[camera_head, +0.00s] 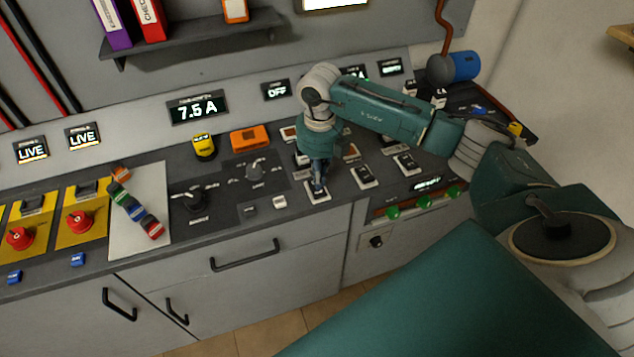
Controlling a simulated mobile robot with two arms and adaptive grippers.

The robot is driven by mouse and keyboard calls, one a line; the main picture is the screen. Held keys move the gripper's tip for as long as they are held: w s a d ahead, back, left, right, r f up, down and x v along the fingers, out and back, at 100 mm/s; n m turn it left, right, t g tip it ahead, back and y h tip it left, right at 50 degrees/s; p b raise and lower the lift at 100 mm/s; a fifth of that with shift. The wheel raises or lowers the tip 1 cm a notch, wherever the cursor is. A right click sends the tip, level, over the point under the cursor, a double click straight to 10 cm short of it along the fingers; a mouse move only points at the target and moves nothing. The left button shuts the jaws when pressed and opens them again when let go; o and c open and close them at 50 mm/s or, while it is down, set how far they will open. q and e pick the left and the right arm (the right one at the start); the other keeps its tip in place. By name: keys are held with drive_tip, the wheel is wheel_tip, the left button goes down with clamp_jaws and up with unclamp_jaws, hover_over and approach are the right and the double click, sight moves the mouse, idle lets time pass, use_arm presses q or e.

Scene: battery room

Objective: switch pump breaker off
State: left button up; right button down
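Several breakers with white-edged rocker switches sit in rows on the dark counter panel. My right gripper (318,187) points straight down at the front-row breaker (317,197) on the left. Its fingertips are at or just above this breaker; I cannot tell whether they touch. The fingers look narrow from here, and their opening does not show clearly. Beside it to the right are two more front-row breakers, a middle one (364,177) and a right one (405,164). My arm hides part of the rows behind. The breaker labels are too small to read, so I cannot tell which is the pump's. My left gripper is out of view.
A display reads OFF (277,90), another 7.5 A (198,107). A small white switch (279,202), a black dial (255,170) and an orange box (249,138) lie left of my gripper. Red rotary switches (79,222) are far left.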

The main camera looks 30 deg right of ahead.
sight(319, 192)
drive_tip(key=shift+r+p, duration=1.25)
drive_tip(key=shift+r, duration=1.1)
drive_tip(key=shift+f, duration=0.1)
